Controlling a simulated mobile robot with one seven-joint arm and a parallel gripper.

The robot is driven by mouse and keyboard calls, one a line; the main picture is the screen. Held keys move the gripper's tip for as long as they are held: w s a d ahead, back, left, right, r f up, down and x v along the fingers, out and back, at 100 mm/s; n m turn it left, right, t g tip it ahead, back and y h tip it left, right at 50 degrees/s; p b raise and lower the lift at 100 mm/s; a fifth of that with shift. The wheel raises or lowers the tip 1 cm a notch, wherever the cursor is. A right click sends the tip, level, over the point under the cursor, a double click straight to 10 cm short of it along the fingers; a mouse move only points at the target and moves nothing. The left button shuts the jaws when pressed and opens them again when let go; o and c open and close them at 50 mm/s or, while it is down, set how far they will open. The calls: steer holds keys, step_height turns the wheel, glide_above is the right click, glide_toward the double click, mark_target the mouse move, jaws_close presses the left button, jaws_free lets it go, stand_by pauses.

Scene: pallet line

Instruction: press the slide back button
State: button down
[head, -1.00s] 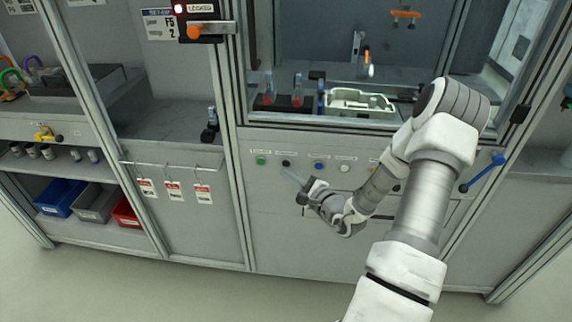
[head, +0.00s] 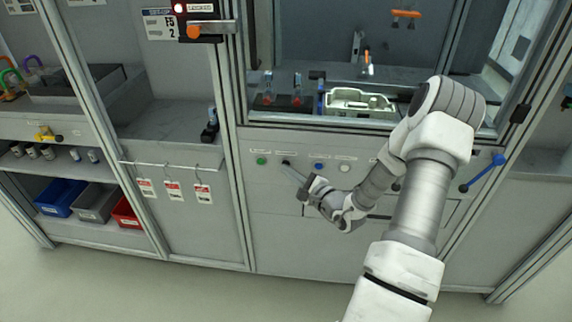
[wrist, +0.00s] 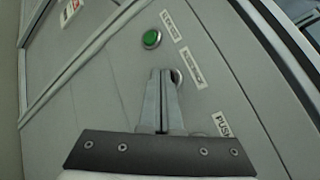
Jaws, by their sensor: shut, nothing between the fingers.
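A row of buttons runs along the grey panel under the machine window. It has a green button (head: 261,161), a blue button (head: 319,167) and a white button (head: 345,169), with a dark button (head: 286,162) second from the left. The green button (wrist: 151,39) also shows in the wrist view. My gripper (head: 288,168) is shut and empty, its fingertips right at the second button. In the wrist view the fingertips (wrist: 161,73) partly cover that button (wrist: 177,77); I cannot tell whether they touch it. The button labels are too blurred to read surely.
A blue lever handle (head: 484,172) sticks out at the right of the panel. Above the buttons, behind the frame, is a pale tray (head: 360,102). Red tags (head: 174,190) hang from a rail at the left. Blue, grey and red bins stand on a low shelf.

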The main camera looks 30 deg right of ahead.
steer(key=shift+w+d, duration=0.15)
steer(key=shift+w, duration=0.05)
stand_by(0.6)
steer(key=shift+s+a, duration=0.5)
steer(key=shift+s, duration=0.2)
steer(key=s+a, duration=0.1)
steer(key=s, duration=0.1)
steer(key=s+a, duration=0.1)
steer(key=s, duration=0.1)
steer(key=shift+a, duration=0.4)
stand_by(0.4)
